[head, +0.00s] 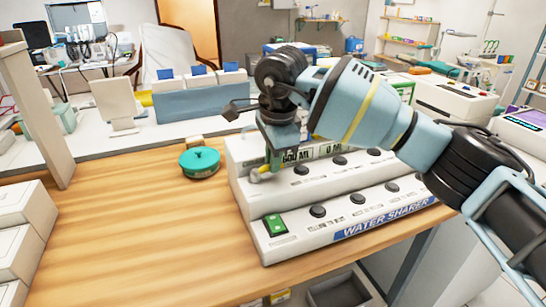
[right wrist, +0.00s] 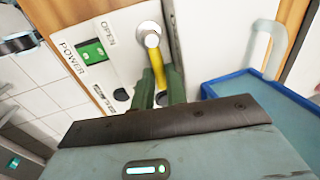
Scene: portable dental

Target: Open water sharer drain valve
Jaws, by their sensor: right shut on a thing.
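The water shaker (head: 345,235) is a long white machine on the wooden table, with a row of black knobs, a green power switch and small displays. Its drain valve (head: 262,174) is a small metal fitting at the left end. In the right wrist view the valve (right wrist: 152,38) has a round silver end and a yellow lever (right wrist: 158,68), beside the printed word OPEN. My right gripper (head: 274,158) reaches down over the valve. In the right wrist view its dark green fingers (right wrist: 160,88) are shut on the yellow lever. My left gripper is not in view.
A round teal container (head: 200,162) sits on the table left of the shaker. White boxes (head: 22,235) are stacked at the left edge. The table (head: 150,230) in front and left of the shaker is clear. A white counter with equipment runs behind it.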

